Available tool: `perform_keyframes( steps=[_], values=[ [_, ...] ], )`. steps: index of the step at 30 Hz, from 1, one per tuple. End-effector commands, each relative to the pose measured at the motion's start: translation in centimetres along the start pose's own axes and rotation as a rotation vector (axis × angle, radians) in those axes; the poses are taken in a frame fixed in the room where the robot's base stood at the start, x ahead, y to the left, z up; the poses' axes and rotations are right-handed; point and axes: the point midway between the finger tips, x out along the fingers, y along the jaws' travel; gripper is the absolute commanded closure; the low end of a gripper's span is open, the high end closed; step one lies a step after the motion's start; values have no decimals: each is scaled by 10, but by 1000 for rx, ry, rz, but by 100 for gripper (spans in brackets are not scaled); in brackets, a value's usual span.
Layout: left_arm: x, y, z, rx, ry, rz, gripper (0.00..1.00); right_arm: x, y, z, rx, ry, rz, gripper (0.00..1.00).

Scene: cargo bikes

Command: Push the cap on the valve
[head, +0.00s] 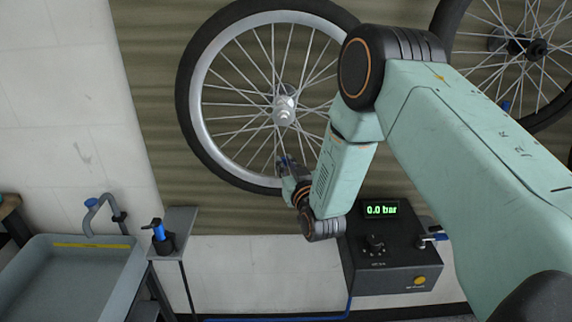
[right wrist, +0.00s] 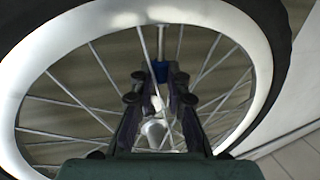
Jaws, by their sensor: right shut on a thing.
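My right gripper (head: 287,166) is at the lower part of the left wheel (head: 204,125), just inside its rim. In the right wrist view its two fingers (right wrist: 158,84) are closed in around a small blue cap (right wrist: 160,71), held at the fingertips. The pale valve stem (right wrist: 161,42) comes down from the rim in line with the cap. The cap looks at or very near the stem's end; I cannot tell whether it is seated. In the head view the fingers largely hide cap and valve. My left gripper is not in view.
Spokes and the silver hub (head: 284,108) surround the fingers. A second wheel (head: 540,115) carries a small blue piece (head: 506,106). Below stands a dark pump box (head: 395,262) reading 0.0 bar. A sink (head: 65,280) and a blue-topped dispenser (head: 160,236) are at left.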

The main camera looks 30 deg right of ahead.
Motion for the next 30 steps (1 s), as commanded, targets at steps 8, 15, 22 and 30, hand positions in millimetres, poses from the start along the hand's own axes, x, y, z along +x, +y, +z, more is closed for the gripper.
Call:
perform_keyframes(
  steps=[8,15,22,30],
  values=[
    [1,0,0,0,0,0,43,0,0,2,0,0,0,100],
    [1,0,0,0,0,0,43,0,0,2,0,0,0,84],
    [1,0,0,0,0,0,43,0,0,2,0,0,0,64],
    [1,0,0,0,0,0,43,0,0,2,0,0,0,59]
  ],
)
